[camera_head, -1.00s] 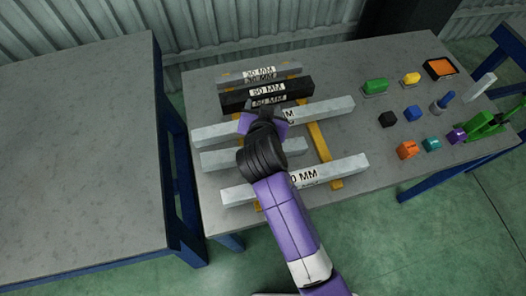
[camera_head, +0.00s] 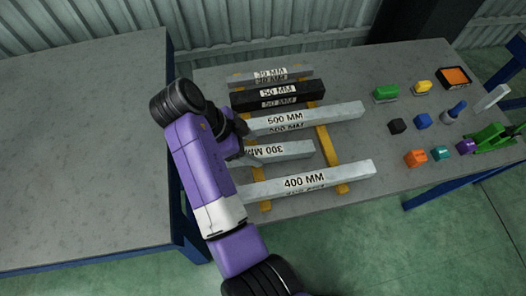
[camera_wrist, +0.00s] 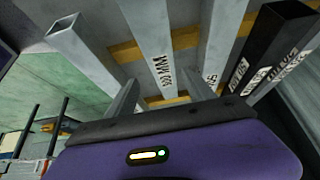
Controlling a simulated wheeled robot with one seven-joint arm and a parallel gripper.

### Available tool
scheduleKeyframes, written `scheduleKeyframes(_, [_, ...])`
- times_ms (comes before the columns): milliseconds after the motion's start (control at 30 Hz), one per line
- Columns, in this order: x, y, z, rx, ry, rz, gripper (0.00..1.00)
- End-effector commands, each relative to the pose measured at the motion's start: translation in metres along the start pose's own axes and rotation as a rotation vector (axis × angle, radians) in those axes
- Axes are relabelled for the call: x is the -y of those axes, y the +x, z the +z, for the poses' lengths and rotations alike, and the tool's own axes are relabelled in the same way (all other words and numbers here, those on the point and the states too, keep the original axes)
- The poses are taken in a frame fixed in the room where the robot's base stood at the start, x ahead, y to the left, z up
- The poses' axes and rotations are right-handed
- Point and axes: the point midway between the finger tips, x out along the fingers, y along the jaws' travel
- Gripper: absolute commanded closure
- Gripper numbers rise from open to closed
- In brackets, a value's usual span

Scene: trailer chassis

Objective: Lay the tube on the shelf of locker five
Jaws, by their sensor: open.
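Several tubes lie side by side on yellow rails on a table. The 300 MM tube (camera_head: 285,151) is light grey, between the 500 MM tube (camera_head: 335,116) and the 400 MM tube (camera_head: 335,178). A black tube (camera_head: 300,93) and a grey tube (camera_head: 295,75) lie behind. My gripper (camera_head: 238,137) is at the left ends of the 300 MM and 500 MM tubes, partly hidden by my arm. In the wrist view my gripper (camera_wrist: 162,92) is open and empty, with the 300 MM tube (camera_wrist: 150,45) seen between its fingers. Locker five is not in view.
Yellow rails (camera_head: 331,148) carry the tubes. Coloured blocks, including a green one (camera_head: 385,93), and an orange tray (camera_head: 456,77) occupy the table's right side. A bare grey table (camera_head: 80,150) stands at left, separated by a gap. A corrugated wall (camera_head: 240,30) closes the back.

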Motion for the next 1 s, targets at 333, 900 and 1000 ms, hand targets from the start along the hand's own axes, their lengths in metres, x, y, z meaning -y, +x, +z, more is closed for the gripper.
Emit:
scheduleKeyframes(333, [0.006,0.044,0.001,0.0,-0.002,0.001,0.38])
scheduleKeyframes(900, [0.006,0.051,0.002,0.002,-0.002,-0.001,0.87])
scheduleKeyframes(1000, [0.006,0.051,0.002,0.001,-0.002,-0.001,1.0])
